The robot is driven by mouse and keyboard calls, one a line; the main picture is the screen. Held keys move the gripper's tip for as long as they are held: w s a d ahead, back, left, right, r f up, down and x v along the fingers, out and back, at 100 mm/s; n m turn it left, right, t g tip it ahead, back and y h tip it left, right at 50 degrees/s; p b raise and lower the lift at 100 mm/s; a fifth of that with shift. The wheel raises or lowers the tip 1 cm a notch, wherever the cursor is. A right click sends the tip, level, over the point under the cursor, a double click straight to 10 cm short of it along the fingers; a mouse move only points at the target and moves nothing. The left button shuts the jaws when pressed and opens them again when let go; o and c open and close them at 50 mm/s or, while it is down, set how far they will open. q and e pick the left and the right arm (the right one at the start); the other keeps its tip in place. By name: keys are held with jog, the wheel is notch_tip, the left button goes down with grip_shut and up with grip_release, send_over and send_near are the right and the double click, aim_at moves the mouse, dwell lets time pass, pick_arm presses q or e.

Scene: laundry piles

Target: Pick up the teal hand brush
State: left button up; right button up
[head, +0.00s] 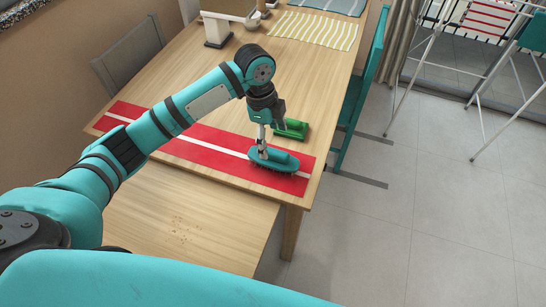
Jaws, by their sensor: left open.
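The teal hand brush (285,161) lies bristles down on the red runner with a white stripe (215,142), near the table's right front corner. My left gripper (264,146) comes down from above onto the brush's left part. It is open, with a grey finger in front of or at the brush. The other finger is partly hidden, and I cannot tell whether the fingers touch the brush. My right gripper is out of view.
A green object (291,129) lies just behind the brush, close to my gripper. A wooden bench (185,215) stands before the table (205,80). A teal chair (364,90) is at the right. Striped cloths (315,30) lie at the far end.

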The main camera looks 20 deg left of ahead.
aim_at(273, 150)
pick_arm(q)
jog(key=f, duration=0.4)
jog(key=shift+d+f, duration=0.15)
jog(key=shift+d, duration=0.15)
jog(key=shift+f, duration=0.3)
jog(key=f, duration=0.3)
jog(key=shift+s+d+f+p, duration=0.15)
jog(key=shift+d+f+p, duration=0.15)
jog(key=shift+d+p, duration=0.1)
jog(key=shift+f, duration=0.45)
jog(key=shift+c, duration=0.9)
jog(key=c, duration=1.1)
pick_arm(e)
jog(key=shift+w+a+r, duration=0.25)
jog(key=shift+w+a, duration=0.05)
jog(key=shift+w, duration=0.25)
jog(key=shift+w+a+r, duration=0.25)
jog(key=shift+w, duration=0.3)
